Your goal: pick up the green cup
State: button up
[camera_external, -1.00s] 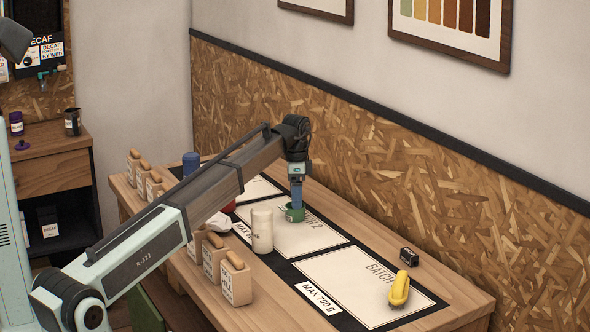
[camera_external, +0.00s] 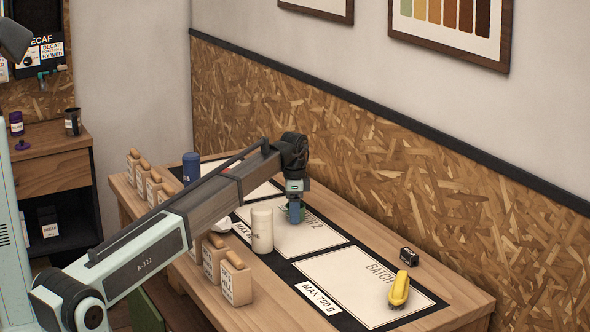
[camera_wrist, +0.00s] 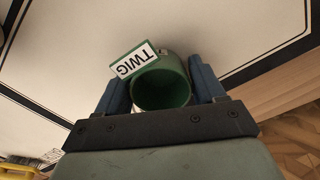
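The green cup (camera_wrist: 162,88) sits between the two fingers of my gripper (camera_wrist: 161,84) in the wrist view, its round mouth facing the camera. A white label reading TWIG on a green tab shows at its upper left. The blue fingers lie close along both sides of the cup; whether they press on it I cannot tell. In the external view my gripper (camera_external: 294,212) is down at the middle white sheet, and its fingers hide most of the cup.
A pale canister (camera_external: 262,230) stands just left of my gripper. Several labelled wooden-topped containers (camera_external: 236,284) line the near edge. A blue canister (camera_external: 191,168) stands behind my arm. A yellow object (camera_external: 399,289) and a small black box (camera_external: 409,257) lie to the right.

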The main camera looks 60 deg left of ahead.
jog(key=c, duration=0.6)
